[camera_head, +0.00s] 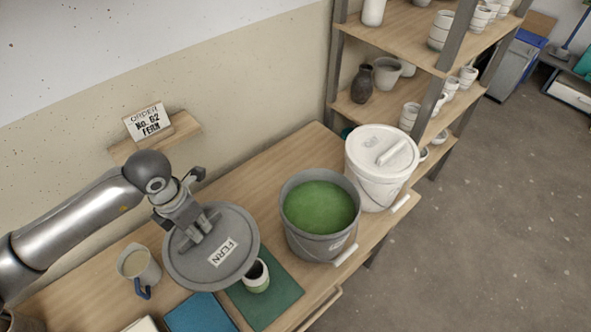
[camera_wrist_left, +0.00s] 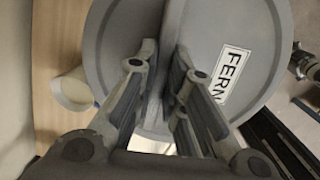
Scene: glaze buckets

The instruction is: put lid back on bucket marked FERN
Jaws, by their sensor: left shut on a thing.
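A round grey lid (camera_head: 183,263) with a white FERN label hangs from my left gripper (camera_head: 205,228), which is shut on the lid's handle. The lid is above the table, left of the open grey bucket (camera_head: 318,243), and apart from it. The bucket stands upright with green glaze (camera_head: 320,207) inside; a small mark on its front is too small to read. In the left wrist view the lid (camera_wrist_left: 240,25) fills the upper middle, with the fingers of my left gripper (camera_wrist_left: 168,75) on either side of its handle.
A white bucket (camera_head: 372,187) with its lid on stands just right of the grey one. A jug (camera_head: 138,265), a small cup (camera_head: 256,279), a green mat (camera_head: 275,306) and a blue book (camera_head: 200,314) are near the lid. Shelves (camera_head: 410,25) stand behind.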

